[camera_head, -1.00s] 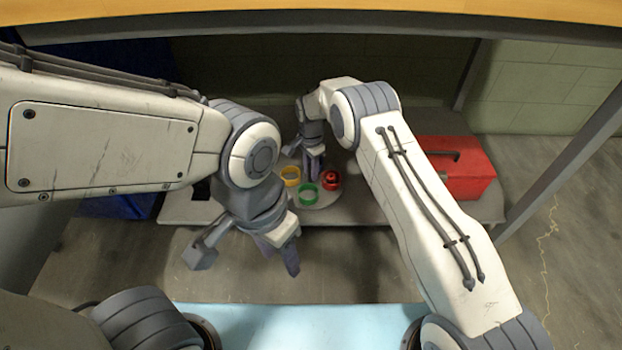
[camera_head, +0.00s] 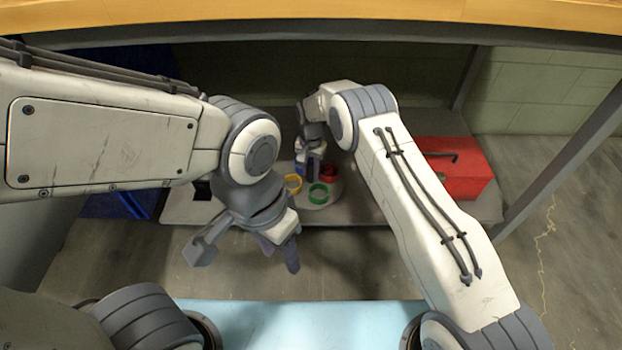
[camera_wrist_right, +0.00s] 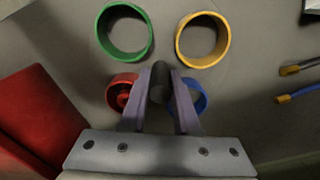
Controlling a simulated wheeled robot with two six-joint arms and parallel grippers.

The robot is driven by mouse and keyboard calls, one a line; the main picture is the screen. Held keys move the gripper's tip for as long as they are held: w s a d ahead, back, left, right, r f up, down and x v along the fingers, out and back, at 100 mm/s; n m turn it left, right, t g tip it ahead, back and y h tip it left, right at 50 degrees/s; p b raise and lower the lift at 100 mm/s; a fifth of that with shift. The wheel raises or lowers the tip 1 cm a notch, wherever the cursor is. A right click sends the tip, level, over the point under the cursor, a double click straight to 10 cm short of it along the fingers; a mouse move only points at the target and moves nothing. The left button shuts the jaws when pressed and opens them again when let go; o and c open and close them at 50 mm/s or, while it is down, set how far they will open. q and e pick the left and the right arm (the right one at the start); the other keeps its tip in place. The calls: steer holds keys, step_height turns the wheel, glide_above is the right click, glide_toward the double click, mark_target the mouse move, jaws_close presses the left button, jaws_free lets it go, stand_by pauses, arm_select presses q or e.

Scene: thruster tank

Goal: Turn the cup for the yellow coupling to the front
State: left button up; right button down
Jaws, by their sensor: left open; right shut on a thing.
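Several coloured cups stand in a ring on a pale turntable (camera_head: 318,204) on the low shelf. The yellow cup (camera_head: 293,184) is at the left and the green cup (camera_head: 318,194) at the front, slightly right. The red cup (camera_head: 329,173) is behind, partly hidden. In the right wrist view, the yellow cup (camera_wrist_right: 203,40) and green cup (camera_wrist_right: 125,31) look empty; a blue cup (camera_wrist_right: 200,96) is partly covered by a finger. My right gripper (camera_wrist_right: 160,88) is shut on the dark centre knob (camera_wrist_right: 160,78). My left gripper (camera_head: 240,254) is open and empty, before the shelf. I see no yellow coupling.
A red toolbox (camera_head: 453,168) stands on the shelf at the right. Two thin tools (camera_wrist_right: 297,92) lie beside the turntable. A dark object (camera_head: 203,189) lies at the shelf's left. The tabletop edge (camera_head: 330,12) overhangs above, and a post (camera_head: 560,145) stands at the right.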

stand_by(0.3)
steer(key=n, duration=0.3)
steer(key=shift+n, duration=0.3)
steer(key=shift+p, duration=0.3)
steer(key=shift+n, duration=0.5)
steer(key=c, duration=0.8)
jaws_free()
steer(key=shift+o, duration=0.2)
